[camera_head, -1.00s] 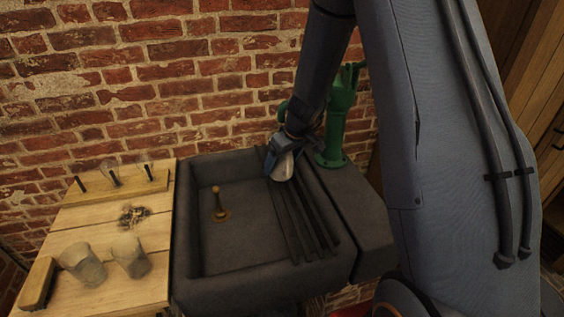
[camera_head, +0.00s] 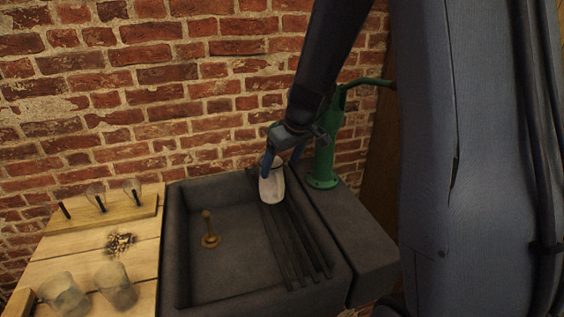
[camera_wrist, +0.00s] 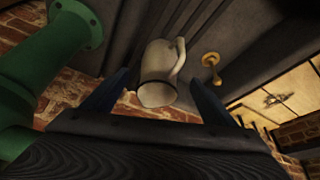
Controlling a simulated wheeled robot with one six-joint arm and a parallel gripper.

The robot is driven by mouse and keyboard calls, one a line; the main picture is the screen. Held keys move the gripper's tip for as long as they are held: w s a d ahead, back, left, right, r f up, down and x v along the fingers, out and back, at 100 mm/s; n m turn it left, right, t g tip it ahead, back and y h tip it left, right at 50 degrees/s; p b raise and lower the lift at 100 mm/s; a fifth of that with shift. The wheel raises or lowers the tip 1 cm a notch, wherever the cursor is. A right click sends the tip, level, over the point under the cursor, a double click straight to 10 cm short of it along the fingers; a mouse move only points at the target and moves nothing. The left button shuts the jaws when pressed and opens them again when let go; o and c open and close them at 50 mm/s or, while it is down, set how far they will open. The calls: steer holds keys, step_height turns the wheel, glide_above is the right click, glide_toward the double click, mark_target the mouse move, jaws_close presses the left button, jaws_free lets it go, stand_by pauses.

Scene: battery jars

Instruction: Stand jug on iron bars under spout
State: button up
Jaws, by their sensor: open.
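The cream jug (camera_head: 272,187) stands upright, seemingly on the back end of the dark iron bars (camera_head: 296,243) at the sink's right side. In the wrist view the jug (camera_wrist: 158,66) shows its handle on the right. My gripper (camera_head: 285,163) is open at the jug, with one finger on either side of it; the fingers (camera_wrist: 156,80) look apart from it in the wrist view. The green pump (camera_head: 324,155) stands just right of the jug. Its spout is mostly hidden behind my arm, so I cannot tell whether the jug is directly under it.
The dark stone sink (camera_head: 180,235) has a brass plug piece (camera_head: 209,230) on its floor. A wooden board (camera_head: 75,240) at left bears two cloudy glass jars (camera_head: 117,285) and a peg rack (camera_head: 105,212). A brick wall closes the back.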

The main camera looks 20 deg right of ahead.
steer(key=shift+s+d+r, duration=0.1)
steer(key=shift+s+r, duration=0.15)
steer(key=shift+r, duration=0.3)
steer(key=s+a+f+m+g+h, duration=0.1)
steer(key=s+m, duration=0.1)
steer(key=s, duration=0.9)
steer(key=s+a+m+g, duration=0.1)
steer(key=s+m, duration=0.1)
steer(key=s, duration=0.9)
steer(key=shift+s+a+f+m+g+h, duration=0.2)
steer(key=shift+a+f+m+g+h, duration=0.1)
steer(key=shift+f+h, duration=0.1)
steer(key=shift+f+b, duration=0.9)
